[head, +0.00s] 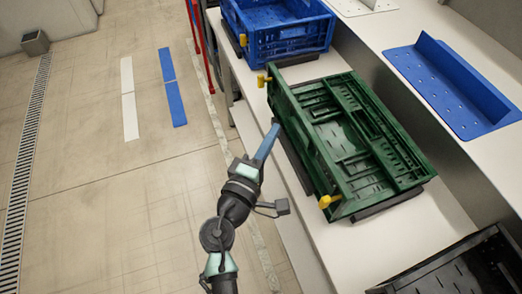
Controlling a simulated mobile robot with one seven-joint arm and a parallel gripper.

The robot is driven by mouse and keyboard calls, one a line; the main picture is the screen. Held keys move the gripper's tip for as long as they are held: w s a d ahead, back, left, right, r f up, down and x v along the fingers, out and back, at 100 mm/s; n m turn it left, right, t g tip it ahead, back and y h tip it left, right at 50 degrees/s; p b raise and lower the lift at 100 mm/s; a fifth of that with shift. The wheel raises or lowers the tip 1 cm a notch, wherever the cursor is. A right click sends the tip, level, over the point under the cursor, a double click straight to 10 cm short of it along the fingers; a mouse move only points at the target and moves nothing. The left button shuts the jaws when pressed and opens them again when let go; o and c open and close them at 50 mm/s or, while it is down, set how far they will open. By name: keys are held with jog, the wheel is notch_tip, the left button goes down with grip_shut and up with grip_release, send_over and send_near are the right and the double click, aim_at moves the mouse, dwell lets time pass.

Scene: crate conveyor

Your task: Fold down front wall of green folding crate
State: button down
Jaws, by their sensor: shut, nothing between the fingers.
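The green folding crate (343,193) sits on the white conveyor surface in the middle right of the head view. Its wall on the left side (303,140), nearest my arm, stands up, with a yellow latch (263,80) at its far end and another yellow latch (329,201) at its near end. The far wall and the right side look folded down into the crate. My gripper (275,125) has long blue fingers, shut and empty. Their tips are beside the upper outer part of the left wall; I cannot tell whether they touch it.
A blue crate (283,47) stands beyond the green one, and a black crate (455,270) is at the lower right. A blue perforated plate (450,88) lies on the raised shelf at right. Red posts (196,30) stand at the table's far left; the floor at left is open.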

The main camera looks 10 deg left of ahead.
aim_at(298, 116)
jog(key=shift+w+d+p, duration=0.2)
jog(key=shift+w+d, duration=0.45)
jog(key=shift+d, duration=0.25)
jog(key=shift+w+d+p, duration=0.2)
jog(key=shift+w+d, duration=0.4)
jog(key=shift+d, duration=0.3)
jog(key=shift+d+r+p, duration=0.1)
jog(key=shift+r+p, duration=0.05)
jog(key=shift+p, duration=0.25)
